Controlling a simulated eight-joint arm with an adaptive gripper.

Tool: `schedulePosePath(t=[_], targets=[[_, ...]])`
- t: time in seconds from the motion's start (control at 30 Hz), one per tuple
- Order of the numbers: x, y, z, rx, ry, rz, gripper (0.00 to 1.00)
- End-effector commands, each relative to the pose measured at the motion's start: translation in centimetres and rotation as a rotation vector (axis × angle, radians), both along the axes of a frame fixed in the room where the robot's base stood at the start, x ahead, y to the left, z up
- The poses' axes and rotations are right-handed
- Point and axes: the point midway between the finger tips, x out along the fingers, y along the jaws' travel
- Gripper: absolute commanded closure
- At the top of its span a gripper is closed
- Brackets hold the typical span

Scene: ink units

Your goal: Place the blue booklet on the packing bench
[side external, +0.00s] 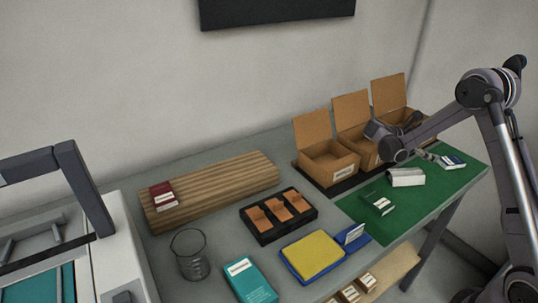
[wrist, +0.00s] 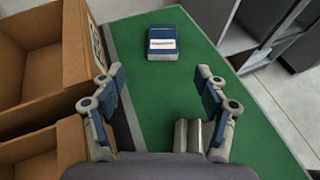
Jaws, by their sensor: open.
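A small blue booklet (wrist: 162,43) with a white label lies flat near the far end of a green mat (wrist: 165,85). In the side external view the booklet (side external: 453,161) is at the right end of the green mat (side external: 425,195) on the grey bench (side external: 222,215). My gripper (wrist: 160,78) is open and empty, its two fingers apart, with the booklet ahead of and between them in the wrist view.
Open cardboard boxes (side external: 329,163) stand along the mat's back edge, close to my gripper's left in the wrist view. A black tray (side external: 279,230) and a yellow-blue pad (side external: 312,255) lie further left.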

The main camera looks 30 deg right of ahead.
Motion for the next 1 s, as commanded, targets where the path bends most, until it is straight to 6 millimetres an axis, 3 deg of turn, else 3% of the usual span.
schedulePosePath(t=[0.17, 0.47, 0.77, 1.0], targets=[[0.8, 2.9, 2.4, 0.059, -0.19, 0.024, 0.26], [0.8, 10.7, 6.2, 0.245, -0.615, -0.005, 0.26], [-1.7, 19.7, 8.3, 0.496, -1.003, -0.151, 0.26], [-4.9, 26.9, 8.9, 0.724, -1.26, -0.359, 0.26]])
